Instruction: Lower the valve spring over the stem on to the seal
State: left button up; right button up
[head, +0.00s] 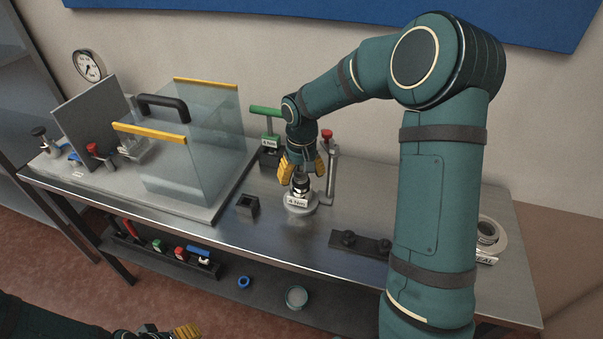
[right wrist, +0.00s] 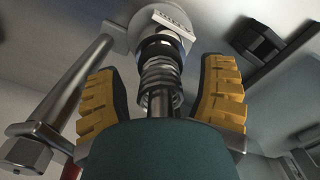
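The valve spring (right wrist: 160,72) is a pale metal coil in the right wrist view. It sits around the shiny upright stem (right wrist: 158,103), above a dark ring that looks like the seal (right wrist: 160,46). Whether the coil rests fully on the ring I cannot tell. My right gripper (head: 301,175) points down over the round labelled base (head: 299,208). Its yellow fingers stand on both sides of the spring with gaps, so it is open around it. My left gripper (head: 168,333) shows only partly at the bottom edge of the head view.
A metal post (head: 331,172) with a red top stands close right of my gripper. A small black block (head: 248,204) and a dark plate with knobs (head: 360,242) lie on the steel bench (head: 285,245). A clear-walled enclosure (head: 190,160) fills the left. Rings lie at right.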

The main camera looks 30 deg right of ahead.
jog(key=shift+r, duration=0.1)
notch_tip(320, 180, up, 12)
jog(key=shift+f, duration=0.1)
dwell(0.5)
dwell(0.4)
